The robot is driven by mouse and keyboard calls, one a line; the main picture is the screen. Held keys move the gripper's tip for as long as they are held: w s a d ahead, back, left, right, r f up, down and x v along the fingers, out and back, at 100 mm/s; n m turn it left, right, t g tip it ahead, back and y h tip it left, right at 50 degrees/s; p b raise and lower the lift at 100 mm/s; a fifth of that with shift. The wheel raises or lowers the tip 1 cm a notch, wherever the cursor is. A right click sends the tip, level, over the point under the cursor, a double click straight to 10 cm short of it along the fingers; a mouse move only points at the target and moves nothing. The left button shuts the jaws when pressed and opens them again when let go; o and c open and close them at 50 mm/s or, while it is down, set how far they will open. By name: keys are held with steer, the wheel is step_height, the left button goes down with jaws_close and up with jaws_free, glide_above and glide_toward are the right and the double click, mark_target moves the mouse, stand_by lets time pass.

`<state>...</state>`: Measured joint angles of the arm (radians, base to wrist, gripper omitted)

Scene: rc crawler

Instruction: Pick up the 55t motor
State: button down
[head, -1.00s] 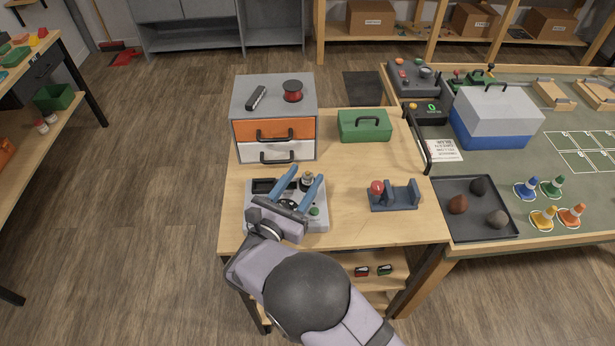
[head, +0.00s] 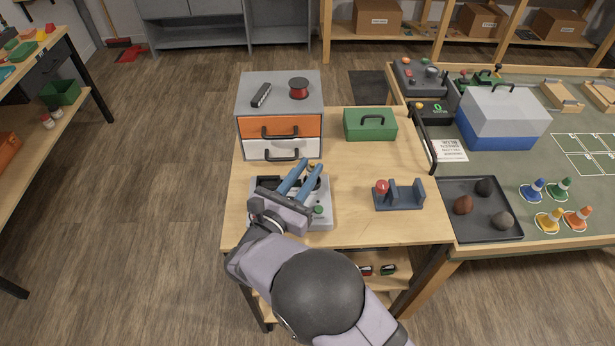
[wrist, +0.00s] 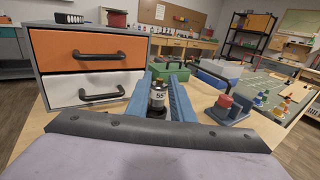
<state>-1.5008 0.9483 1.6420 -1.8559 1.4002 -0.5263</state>
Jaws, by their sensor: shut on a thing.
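The 55t motor is a small silvery can (wrist: 157,93) with a "55" label, seen upright between the blue fingers in the wrist view. My gripper (wrist: 160,85) is shut on it, with one finger on each side. In the head view my gripper (head: 303,177) is over the grey tray-like fixture (head: 322,220) on the wooden bench. The motor is mostly hidden by the fingers there. I cannot tell whether the motor's base is clear of the fixture.
A drawer cabinet (head: 280,127) stands behind my gripper. A green toolbox (head: 370,125) is at the back right, and a blue-grey stand with a red knob (head: 400,195) is to the right. Bare bench top lies between the fixture and stand.

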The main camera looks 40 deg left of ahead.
step_height(320, 180, up, 8)
steer(key=b, duration=0.1)
steer(key=shift+w, duration=0.1)
